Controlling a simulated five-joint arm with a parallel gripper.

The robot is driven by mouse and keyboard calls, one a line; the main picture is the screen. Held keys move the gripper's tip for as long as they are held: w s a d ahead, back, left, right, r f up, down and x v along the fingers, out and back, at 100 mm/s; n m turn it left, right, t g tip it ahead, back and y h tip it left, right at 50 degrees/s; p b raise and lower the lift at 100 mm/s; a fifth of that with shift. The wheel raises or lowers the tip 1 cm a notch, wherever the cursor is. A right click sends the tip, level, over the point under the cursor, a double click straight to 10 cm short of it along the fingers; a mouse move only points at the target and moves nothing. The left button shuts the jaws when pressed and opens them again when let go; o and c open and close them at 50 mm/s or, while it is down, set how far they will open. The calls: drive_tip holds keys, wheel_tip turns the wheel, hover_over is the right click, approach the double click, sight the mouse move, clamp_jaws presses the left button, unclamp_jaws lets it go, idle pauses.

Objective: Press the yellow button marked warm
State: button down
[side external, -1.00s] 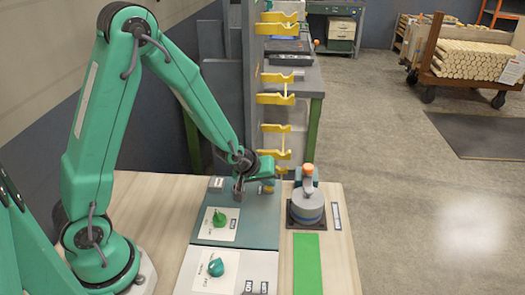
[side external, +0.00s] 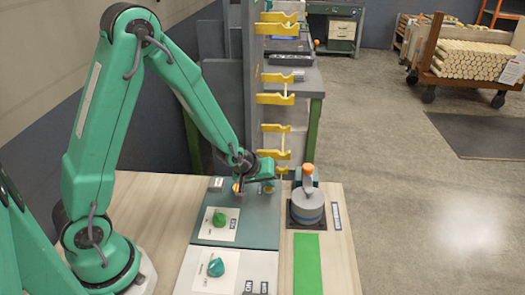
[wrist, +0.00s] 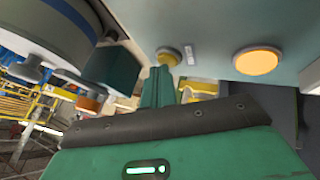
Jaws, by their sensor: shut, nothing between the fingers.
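Two round buttons show on the teal panel (side external: 262,215). In the wrist view one is dull yellow (wrist: 170,55) with a small label (wrist: 190,54) beside it, too small to read. The other is brighter orange-yellow (wrist: 258,61), to its right. In the side view an orange spot (side external: 237,187) shows by my gripper (side external: 240,196), and a yellow one (side external: 268,188) lies to the right. In the wrist view my shut, empty gripper (wrist: 160,72) has its tips close to the dull yellow button, hiding its lower edge. I cannot tell whether they touch.
A green knob (side external: 219,218) on the teal panel and a teal knob (side external: 215,267) on the white panel (side external: 243,262) stand nearer the camera. A grey cylinder (side external: 307,206) with an orange-topped part stands right of the panel. A green strip (side external: 306,262) lies in front.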

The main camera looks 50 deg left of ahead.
sight(267, 190)
drive_tip(key=shift+r, duration=0.75)
drive_tip(key=shift+r, duration=0.15)
drive_tip(key=shift+r, duration=2.3)
drive_tip(key=shift+r, duration=0.1)
drive_tip(key=s+r+m+g, duration=0.1)
drive_tip(key=s+r+m, duration=0.3)
drive_tip(key=s+r, duration=0.4)
drive_tip(key=s+d+r+m, duration=0.1)
drive_tip(key=s+r+m, duration=0.3)
drive_tip(key=s, duration=1.1)
wheel_tip(267, 190, up, 4)
drive_tip(key=shift+f+g, duration=0.1)
drive_tip(key=shift+g, duration=0.3)
